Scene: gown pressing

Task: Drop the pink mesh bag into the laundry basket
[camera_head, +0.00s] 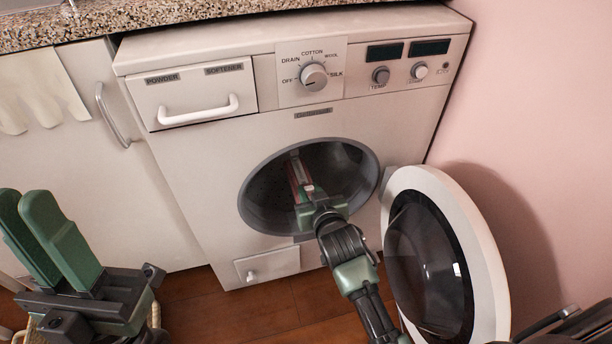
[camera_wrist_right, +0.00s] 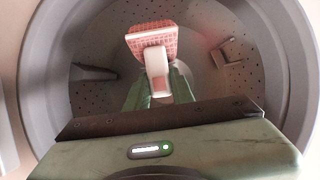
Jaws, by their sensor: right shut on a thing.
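The pink mesh bag (camera_wrist_right: 152,42) is inside the washing machine drum, with a pale tab or strap at its front. My right gripper (camera_wrist_right: 158,88) is shut on this tab, between its green fingers. In the head view, the right gripper (camera_head: 304,192) reaches through the round door opening, and a reddish part of the bag (camera_head: 294,168) shows beyond it. My left gripper (camera_head: 45,238) is at the lower left with its green fingers pointing up, close side by side; any gap is unclear. Pale woven edges (camera_head: 6,333) around it may be the laundry basket, mostly hidden.
The washing machine (camera_head: 205,150) stands against a pink wall. Its round door (camera_head: 470,225) hangs open to the right of my right arm. The opening's grey rim (camera_head: 251,212) surrounds the gripper. A speckled worktop (camera_head: 150,22) is above, and bare wooden floor (camera_head: 225,312) lies below.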

